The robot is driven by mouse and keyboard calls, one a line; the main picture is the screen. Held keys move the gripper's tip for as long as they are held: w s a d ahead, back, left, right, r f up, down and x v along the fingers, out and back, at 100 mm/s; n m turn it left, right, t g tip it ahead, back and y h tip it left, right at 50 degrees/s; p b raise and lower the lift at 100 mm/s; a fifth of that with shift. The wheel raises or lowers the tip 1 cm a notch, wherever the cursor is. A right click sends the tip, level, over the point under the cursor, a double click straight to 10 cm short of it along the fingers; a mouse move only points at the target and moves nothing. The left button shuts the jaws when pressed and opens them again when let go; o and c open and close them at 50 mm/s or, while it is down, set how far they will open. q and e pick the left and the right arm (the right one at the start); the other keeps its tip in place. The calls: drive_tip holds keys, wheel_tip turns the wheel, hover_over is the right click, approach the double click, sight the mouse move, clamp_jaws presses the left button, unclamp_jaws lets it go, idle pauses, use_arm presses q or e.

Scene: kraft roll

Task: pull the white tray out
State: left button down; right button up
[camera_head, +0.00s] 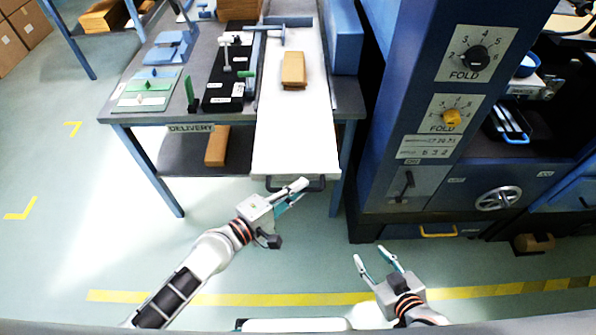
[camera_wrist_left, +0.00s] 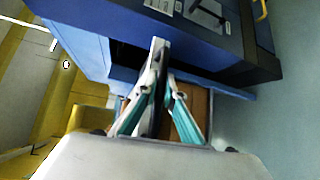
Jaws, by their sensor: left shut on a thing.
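The white tray (camera_head: 293,125) is a long flat white slab on the delivery table, reaching past its front edge. A dark handle (camera_head: 312,185) runs along its front end. My left gripper (camera_head: 294,190) is at this handle and shut on it. In the left wrist view its fingers (camera_wrist_left: 160,88) close on a dark grey bar (camera_wrist_left: 156,70); the exact contact is partly hidden. A tan block (camera_head: 293,68) lies on the tray. My right gripper (camera_head: 370,254) is open and empty, over the floor, lower right of the tray.
The table (camera_head: 150,117) holds a black mat (camera_head: 228,75), green and blue pads and small tools left of the tray. A brown block (camera_head: 217,146) lies on the lower shelf. A large blue machine (camera_head: 400,120) stands close on the right. The floor before the table is clear.

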use_arm(q)
drive_tip(key=shift+s+p, duration=0.35)
drive_tip(key=shift+s, duration=1.95)
drive_tip(key=c, duration=2.1)
unclamp_jaws()
drive_tip(key=shift+c, duration=0.2)
drive_tip(key=v, duration=1.2)
